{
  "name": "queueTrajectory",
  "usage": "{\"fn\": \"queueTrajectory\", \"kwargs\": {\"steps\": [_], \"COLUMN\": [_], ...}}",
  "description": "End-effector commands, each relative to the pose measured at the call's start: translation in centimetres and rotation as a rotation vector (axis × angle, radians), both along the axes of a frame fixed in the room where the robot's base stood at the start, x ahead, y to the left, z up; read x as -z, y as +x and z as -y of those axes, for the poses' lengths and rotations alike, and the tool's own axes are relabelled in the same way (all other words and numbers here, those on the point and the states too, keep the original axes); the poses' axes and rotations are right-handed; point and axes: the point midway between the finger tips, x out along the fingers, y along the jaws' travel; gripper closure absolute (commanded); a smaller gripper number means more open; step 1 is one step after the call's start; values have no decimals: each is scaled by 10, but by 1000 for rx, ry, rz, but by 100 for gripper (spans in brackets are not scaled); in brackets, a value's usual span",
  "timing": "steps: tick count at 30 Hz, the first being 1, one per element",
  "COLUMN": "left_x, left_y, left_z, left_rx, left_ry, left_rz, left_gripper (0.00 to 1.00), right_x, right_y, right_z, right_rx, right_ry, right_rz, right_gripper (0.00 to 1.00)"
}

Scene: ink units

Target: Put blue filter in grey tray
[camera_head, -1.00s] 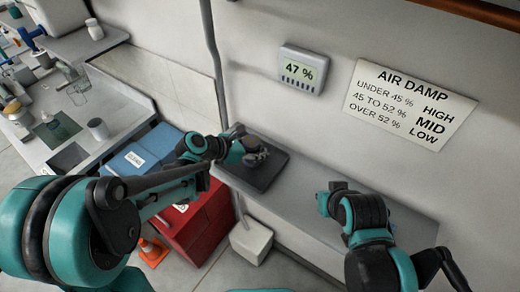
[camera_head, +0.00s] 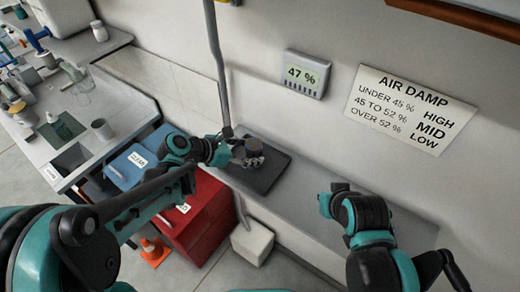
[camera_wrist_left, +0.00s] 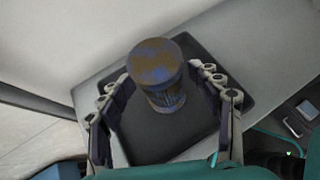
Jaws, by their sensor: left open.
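A short cylinder with a mottled blue and brown top and a ribbed lower side, seemingly the filter (camera_wrist_left: 157,72), stands upright on a flat dark grey tray (camera_wrist_left: 140,145) in the left wrist view. In the head view the filter (camera_head: 254,146) looks dark and the tray (camera_head: 272,178) lies on a long grey shelf. My left gripper (camera_head: 243,157) is open at the tray's left side. In the left wrist view its fingers (camera_wrist_left: 163,88) are spread on both sides of the filter, with gaps. My right arm shows at the right, but no fingers of its gripper are visible.
The shelf (camera_head: 345,232) is bare right of the tray. A vertical pipe (camera_head: 216,70) stands close behind my left gripper. A blue bin (camera_head: 128,166) and a red bin (camera_head: 200,225) stand at left, beside a cluttered counter. An orange cone (camera_head: 154,250) is on the floor.

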Motion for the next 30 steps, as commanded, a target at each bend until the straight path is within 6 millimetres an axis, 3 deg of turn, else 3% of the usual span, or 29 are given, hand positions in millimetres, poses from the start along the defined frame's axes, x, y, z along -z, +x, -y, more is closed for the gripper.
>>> {"fn": "queueTrajectory", "kwargs": {"steps": [3,9,16,19,23,30], "left_x": [-17,-33,-37,-36,-30,-20], "left_y": [-11,-24,-29,-37,-66,-130], "left_z": [-20,-41,-46,-49,-60,-111], "left_rx": [-4,-3,7,54,247,911], "left_ry": [0,0,10,96,392,1131], "left_rz": [-1,0,7,72,275,710], "left_gripper": [37,37,37,37,37,37], "right_x": [-7,-12,-12,-12,-12,-12], "right_y": [0,0,0,0,0,0], "right_z": [0,0,0,0,0,0], "right_rx": [0,0,0,0,0,0], "right_ry": [0,0,0,0,0,0], "right_rz": [0,0,0,0,0,0], "right_gripper": [100,100,100,100,100,100]}}
